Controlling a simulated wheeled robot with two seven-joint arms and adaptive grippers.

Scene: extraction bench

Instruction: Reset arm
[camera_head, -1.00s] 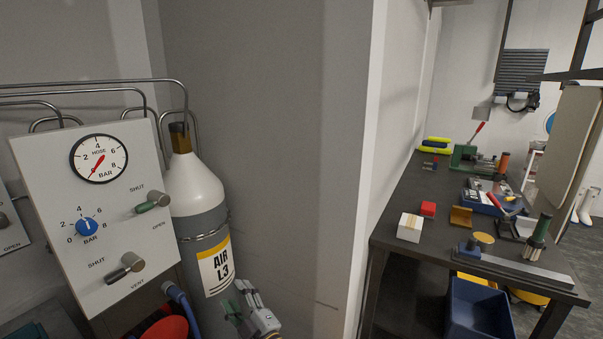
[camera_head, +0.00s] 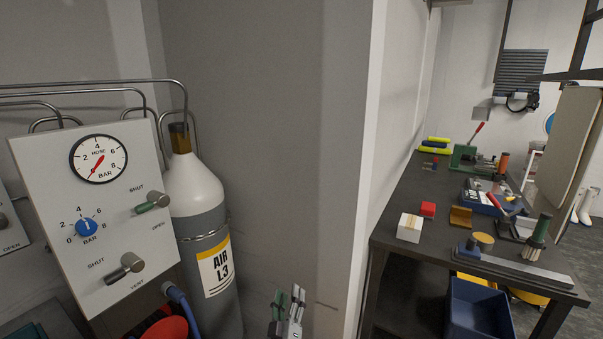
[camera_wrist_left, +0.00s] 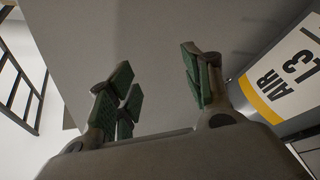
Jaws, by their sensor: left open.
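My left gripper (camera_head: 287,303) is at the bottom middle of the head view, right of the air cylinder and in front of the grey wall. Its fingers point up. In the left wrist view its green-padded fingers (camera_wrist_left: 160,88) stand apart with nothing between them. My right gripper is not in view.
A blue bin (camera_head: 478,308) is below the bench.

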